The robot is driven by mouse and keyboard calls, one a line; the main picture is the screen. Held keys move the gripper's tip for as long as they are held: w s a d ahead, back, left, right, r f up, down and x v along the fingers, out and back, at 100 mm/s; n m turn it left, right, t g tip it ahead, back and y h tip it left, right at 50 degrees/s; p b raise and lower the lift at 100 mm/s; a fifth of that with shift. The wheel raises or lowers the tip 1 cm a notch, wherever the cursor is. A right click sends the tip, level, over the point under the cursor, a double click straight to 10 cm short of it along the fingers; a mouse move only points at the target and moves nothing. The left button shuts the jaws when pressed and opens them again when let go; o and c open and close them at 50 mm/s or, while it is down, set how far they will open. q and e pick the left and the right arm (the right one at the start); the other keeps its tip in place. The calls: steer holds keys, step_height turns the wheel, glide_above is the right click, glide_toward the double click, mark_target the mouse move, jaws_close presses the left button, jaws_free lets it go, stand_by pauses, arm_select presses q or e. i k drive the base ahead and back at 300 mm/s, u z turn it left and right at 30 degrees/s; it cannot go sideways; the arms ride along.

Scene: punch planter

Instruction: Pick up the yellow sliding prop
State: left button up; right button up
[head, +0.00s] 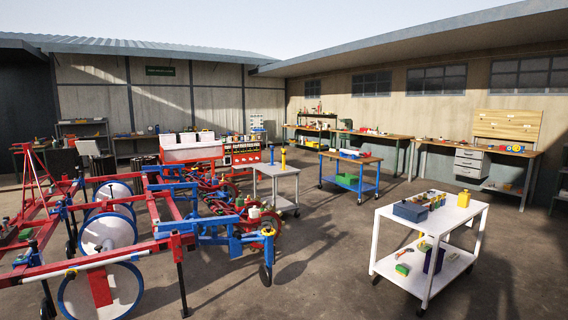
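I cannot tell for sure which thing is the yellow sliding prop. A slim upright yellow object (283,158) stands on the small grey cart (265,170) in the middle, beside a smaller dark upright item. A yellow bottle-like object (464,199) stands on the top of the white cart (455,220) at the right. Both are well away from me and too small to make out in detail. Neither of my grippers shows in the head view.
A large red and blue planter frame (185,240) with white discs fills the left. A blue-framed wooden cart (350,158) stands behind the grey cart. Workbenches (400,136) line the back wall. Open concrete floor lies between the planter and the white cart.

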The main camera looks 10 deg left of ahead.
mark_target(284, 161)
steer(key=u, duration=0.05)
steer(key=i, duration=8.8)
steer(key=u, duration=1.45)
steer(key=i, duration=1)
steer(key=z, duration=0.05)
